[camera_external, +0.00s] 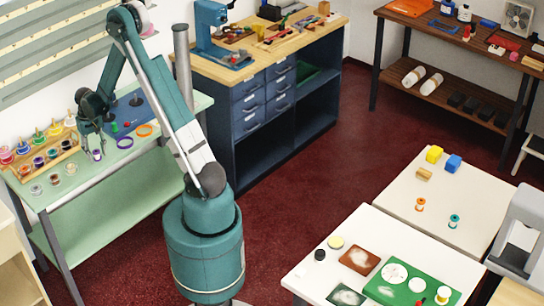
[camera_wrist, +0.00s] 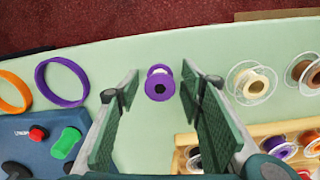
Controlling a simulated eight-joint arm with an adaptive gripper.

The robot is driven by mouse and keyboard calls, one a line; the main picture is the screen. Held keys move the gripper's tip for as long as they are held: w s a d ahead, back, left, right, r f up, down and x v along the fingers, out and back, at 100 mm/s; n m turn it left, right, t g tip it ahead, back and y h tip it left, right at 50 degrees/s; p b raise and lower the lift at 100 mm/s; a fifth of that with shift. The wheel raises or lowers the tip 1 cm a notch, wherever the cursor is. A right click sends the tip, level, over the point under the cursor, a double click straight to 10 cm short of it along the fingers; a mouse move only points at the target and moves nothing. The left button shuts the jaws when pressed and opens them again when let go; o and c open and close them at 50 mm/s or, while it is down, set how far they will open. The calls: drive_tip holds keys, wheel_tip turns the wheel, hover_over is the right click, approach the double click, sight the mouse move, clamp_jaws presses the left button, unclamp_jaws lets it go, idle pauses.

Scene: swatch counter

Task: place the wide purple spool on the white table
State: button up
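A purple spool (camera_wrist: 159,84) with a dark centre hole sits on the pale green bench (camera_wrist: 130,52). It also shows in the external view (camera_external: 97,155), below my gripper (camera_external: 92,122). In the wrist view my gripper (camera_wrist: 160,78) is open, with one finger on each side of the spool and a visible gap to both. Another purple spool (camera_wrist: 278,147) with clear flanges is in the wooden rack. The white table shows at right in the external view as a front top (camera_external: 313,279) and a back top (camera_external: 395,198).
Purple (camera_wrist: 62,82) and orange (camera_wrist: 12,91) rings lie near a blue board (camera_wrist: 35,145). Clear-flanged spools (camera_wrist: 250,82) and the wooden rack (camera_wrist: 192,140) are close to the right finger. The front white top holds a green board (camera_external: 412,284); the back top has bare areas.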

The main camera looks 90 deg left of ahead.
sight(97, 151)
wheel_tip(97, 151, up, 12)
drive_tip(key=p, duration=0.4)
drive_tip(key=shift+p, duration=0.4)
drive_tip(key=shift+o, duration=0.5)
drive_tip(key=shift+f, duration=0.15)
wheel_tip(97, 151, down, 2)
drive_tip(key=m+b, duration=0.1)
drive_tip(key=m, duration=0.5)
drive_tip(key=shift+a+f, duration=0.1)
drive_tip(key=shift+a, duration=0.05)
drive_tip(key=m, duration=0.1)
drive_tip(key=f+m, duration=0.1)
drive_tip(key=m, duration=0.1)
drive_tip(key=m+b, duration=0.1)
drive_tip(key=shift+w+a+f+m, duration=0.1)
drive_tip(key=shift+f+m, duration=0.15)
drive_tip(key=shift+m, duration=0.15)
drive_tip(key=shift+f, duration=0.1)
drive_tip(key=shift+f, duration=1.2)
drive_tip(key=shift+f+b, duration=0.35)
drive_tip(key=shift+f, duration=2.25)
